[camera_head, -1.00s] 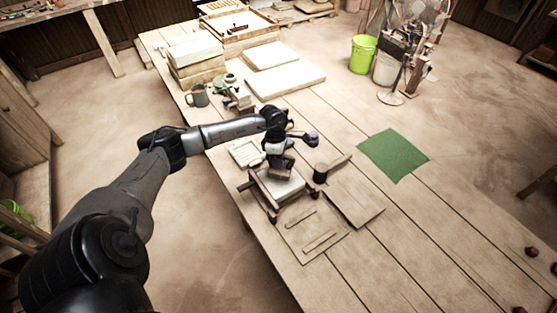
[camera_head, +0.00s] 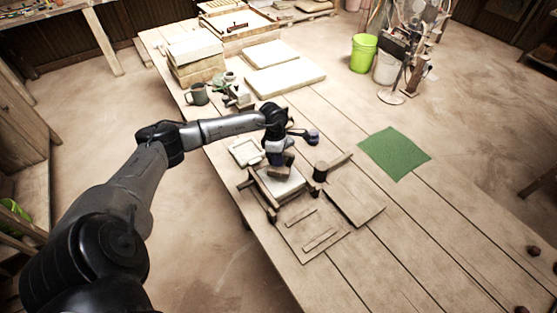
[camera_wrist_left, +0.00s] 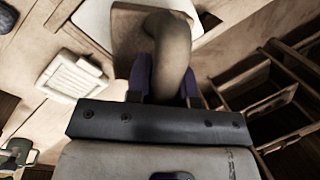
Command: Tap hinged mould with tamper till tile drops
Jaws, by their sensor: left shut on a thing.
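My left gripper (camera_head: 276,158) is shut on the tamper (camera_head: 284,168), a brown block with a thick handle, over the far part of the mould. In the left wrist view the tamper's handle (camera_wrist_left: 170,55) stands between the fingers, with its block (camera_wrist_left: 128,28) over the pale surface. I cannot tell whether block and fill touch. My right gripper is not in view.
A pale slatted square piece (camera_head: 244,152) lies beyond the mould. A dark round pot (camera_head: 320,173) stands right of it, near a thin board (camera_head: 355,203). A green mat (camera_head: 394,153) lies farther right. A mug (camera_head: 197,95) and pale slabs (camera_head: 285,78) are at the back.

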